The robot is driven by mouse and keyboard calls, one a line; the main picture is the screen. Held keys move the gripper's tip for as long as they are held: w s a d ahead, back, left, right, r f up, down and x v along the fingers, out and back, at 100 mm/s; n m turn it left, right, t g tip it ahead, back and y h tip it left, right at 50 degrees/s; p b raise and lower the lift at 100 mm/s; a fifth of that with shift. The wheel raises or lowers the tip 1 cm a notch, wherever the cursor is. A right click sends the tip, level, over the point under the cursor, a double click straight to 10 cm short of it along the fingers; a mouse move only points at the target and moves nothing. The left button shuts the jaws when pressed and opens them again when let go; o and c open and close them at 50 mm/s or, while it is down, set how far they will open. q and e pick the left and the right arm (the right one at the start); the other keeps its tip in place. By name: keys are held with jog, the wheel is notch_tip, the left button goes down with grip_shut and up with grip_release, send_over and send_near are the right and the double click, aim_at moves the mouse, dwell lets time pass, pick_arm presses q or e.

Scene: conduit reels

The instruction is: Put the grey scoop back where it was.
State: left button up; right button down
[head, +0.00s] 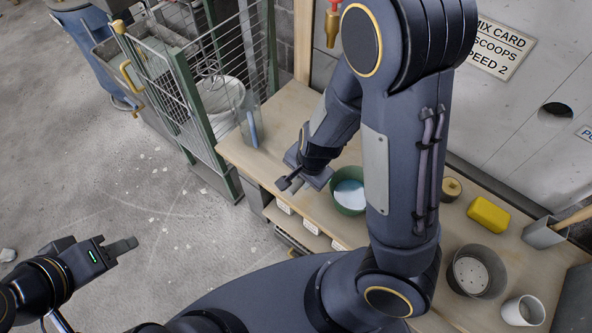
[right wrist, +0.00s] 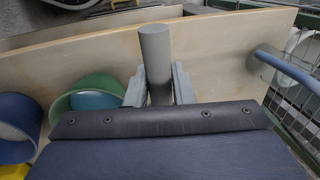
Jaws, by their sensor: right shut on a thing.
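My right gripper (head: 291,184) is over the workbench, left of the green bowl (head: 349,197). In the right wrist view its two fingers are closed on a plain grey cylinder (right wrist: 155,58), which looks like part of the grey scoop. The rest of the scoop is hidden, so I cannot tell whether it touches the bench. The green bowl holds something pale blue and also shows left of the fingers in the right wrist view (right wrist: 85,90). My left gripper (head: 124,246) is out over the floor, away from the bench; its fingers are seen too much from the side to judge.
A clear container (head: 250,128) with a blue stick stands at the bench's left end. A yellow block (head: 488,214), a grey pot (head: 476,271), a white cup (head: 523,311) and a grey holder (head: 545,232) stand to the right. A wire cage cart (head: 213,90) adjoins the bench.

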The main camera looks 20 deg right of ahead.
jog(key=w+f, duration=0.2)
jog(key=w+f+b, duration=0.1)
jog(key=w+f, duration=0.1)
jog(key=w, duration=0.1)
jog(key=w+f+b, duration=0.1)
jog(key=w+f, duration=0.1)
jog(key=shift+w+d+f, duration=0.2)
jog(key=shift+w+d, duration=0.05)
jog(key=shift+w, duration=0.15)
jog(key=shift+w+f, duration=0.55)
jog(key=shift+f, duration=0.05)
jog(key=b+x, duration=0.1)
jog(key=x, duration=0.2)
jog(key=shift+s+d+f, duration=0.1)
jog(key=shift+d+f, duration=0.05)
jog(key=shift+f, duration=0.1)
jog(key=shift+f, duration=0.15)
jog(key=c, duration=1.2)
grip_release()
jog(key=shift+c, duration=0.2)
